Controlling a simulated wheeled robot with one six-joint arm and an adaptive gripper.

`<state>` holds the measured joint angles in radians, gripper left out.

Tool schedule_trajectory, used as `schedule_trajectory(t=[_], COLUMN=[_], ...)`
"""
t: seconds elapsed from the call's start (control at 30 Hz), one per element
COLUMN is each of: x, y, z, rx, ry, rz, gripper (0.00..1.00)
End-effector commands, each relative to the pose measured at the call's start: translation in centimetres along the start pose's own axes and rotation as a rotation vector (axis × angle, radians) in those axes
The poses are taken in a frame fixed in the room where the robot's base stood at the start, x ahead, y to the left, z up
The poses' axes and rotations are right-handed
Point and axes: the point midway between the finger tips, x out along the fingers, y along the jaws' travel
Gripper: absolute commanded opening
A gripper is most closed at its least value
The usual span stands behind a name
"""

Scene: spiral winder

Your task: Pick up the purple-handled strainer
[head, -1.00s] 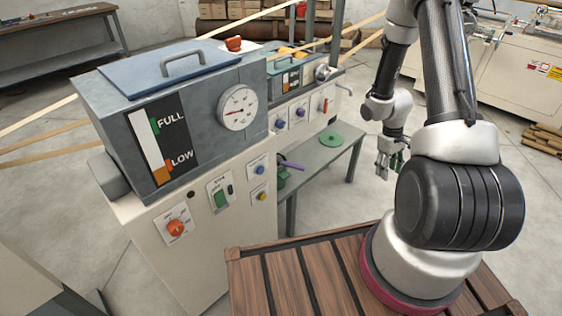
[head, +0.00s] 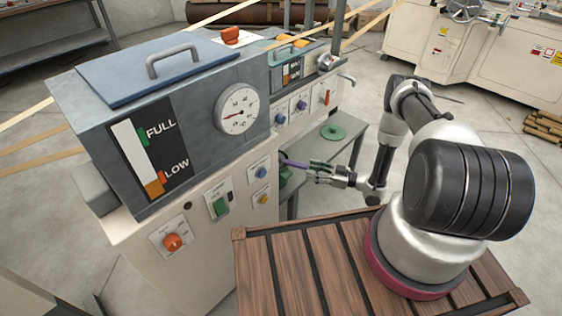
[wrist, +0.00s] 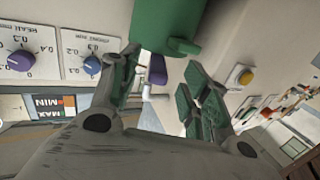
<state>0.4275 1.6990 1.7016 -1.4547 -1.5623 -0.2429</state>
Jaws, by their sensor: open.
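The strainer's purple handle (head: 295,163) sticks out to the right beside the machine's cabinet in the head view. Its bowl is not clearly visible. My gripper (head: 318,172) is at the handle's right end, pointing left toward the cabinet. In the wrist view my gripper (wrist: 160,82) is open, its two green-padded fingers spread. The purple handle (wrist: 157,69) shows in the gap between the fingers, nearer the left finger. I cannot tell whether any finger touches it.
A green object (wrist: 182,28) is close ahead of the fingers. The cream cabinet (head: 215,255) stands left of the gripper, with knobs and switches. A grey bench (head: 345,150) with a green disc (head: 333,132) is behind. My base's wooden deck (head: 300,270) is below.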

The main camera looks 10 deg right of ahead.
Motion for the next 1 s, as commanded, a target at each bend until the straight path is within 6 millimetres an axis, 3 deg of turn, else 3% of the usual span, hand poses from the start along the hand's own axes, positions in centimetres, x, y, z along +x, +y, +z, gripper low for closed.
schedule_trajectory(t=[0.17, 0.6, 0.9, 0.93, 1.0], x=[1.0, 7.1, 7.8, 7.8, 7.8], y=[0.3, -0.1, 0.1, 0.1, 0.0], z=[-1.1, -1.4, -1.4, -1.4, -1.4], rx=[-0.015, -0.015, -0.014, -0.014, -0.014], ry=[0.043, 0.039, 0.038, 0.038, 0.038], rz=[0.010, 0.010, 0.014, 0.014, 0.014], gripper=[0.46, 0.46, 0.46, 0.45, 0.32])
